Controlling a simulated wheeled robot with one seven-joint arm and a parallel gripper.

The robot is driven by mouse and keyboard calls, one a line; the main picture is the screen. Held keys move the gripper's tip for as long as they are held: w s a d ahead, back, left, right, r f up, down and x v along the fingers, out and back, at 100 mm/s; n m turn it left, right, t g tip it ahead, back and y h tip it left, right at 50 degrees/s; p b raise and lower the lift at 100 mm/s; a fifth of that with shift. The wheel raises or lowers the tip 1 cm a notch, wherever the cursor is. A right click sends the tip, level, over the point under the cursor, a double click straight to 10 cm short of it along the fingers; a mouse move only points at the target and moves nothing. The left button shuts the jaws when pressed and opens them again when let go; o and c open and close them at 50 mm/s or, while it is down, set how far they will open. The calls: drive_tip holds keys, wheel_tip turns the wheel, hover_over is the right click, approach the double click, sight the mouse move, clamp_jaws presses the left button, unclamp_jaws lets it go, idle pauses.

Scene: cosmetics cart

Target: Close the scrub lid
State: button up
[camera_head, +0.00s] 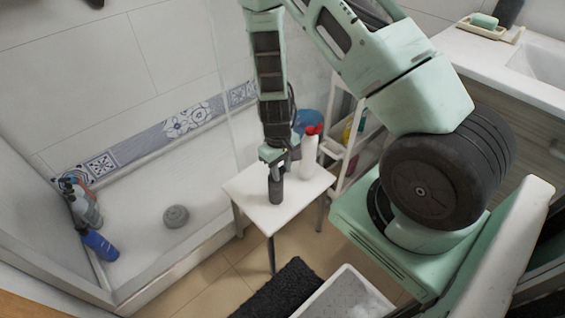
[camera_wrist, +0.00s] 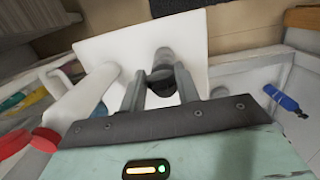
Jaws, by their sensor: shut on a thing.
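The scrub is a dark grey tube-like container (camera_head: 276,191) standing upright on a small white table (camera_head: 245,190). In the wrist view the container (camera_wrist: 164,56) lies between and beyond my fingers, with a black lid (camera_wrist: 162,80) at its near end. My gripper (camera_head: 277,168) points down from above. Its two fingers (camera_wrist: 160,88) are on either side of the lid and shut on it. Whether the lid is fully closed I cannot tell, as the fingers partly hide it.
A white bottle with a red cap (camera_head: 309,155) stands close beside my gripper on the same table. A shelf rack (camera_head: 350,145) is behind it. A shower tray with a grey drain (camera_head: 176,216) and bottles (camera_head: 98,243) is at left. A black mat (camera_head: 283,288) lies in front.

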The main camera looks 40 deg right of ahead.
drive_tip(key=g+p, duration=0.1)
drive_tip(key=p, duration=0.1)
drive_tip(key=g+p, duration=0.1)
drive_tip(key=shift+w+r+p, duration=0.35)
drive_tip(key=shift+p, duration=0.05)
drive_tip(key=shift+w+f+g, duration=0.2)
drive_tip(key=shift+w+g, duration=0.05)
drive_tip(key=shift+g, duration=0.35)
drive_tip(key=shift+w+f+g, duration=0.2)
drive_tip(key=shift+g, duration=0.4)
drive_tip(key=g+b, duration=0.1)
drive_tip(key=w+f+g+b, duration=0.1)
drive_tip(key=g+b, duration=0.1)
drive_tip(key=shift+w+g+b, duration=0.2)
drive_tip(key=shift+g+b, duration=1)
drive_tip(key=shift+b, duration=0.05)
drive_tip(key=shift+w+g+b, duration=0.1)
drive_tip(key=shift+g+b, duration=0.4)
drive_tip(key=shift+b, duration=0.15)
drive_tip(key=shift+r, duration=0.1)
drive_tip(key=o, duration=1)
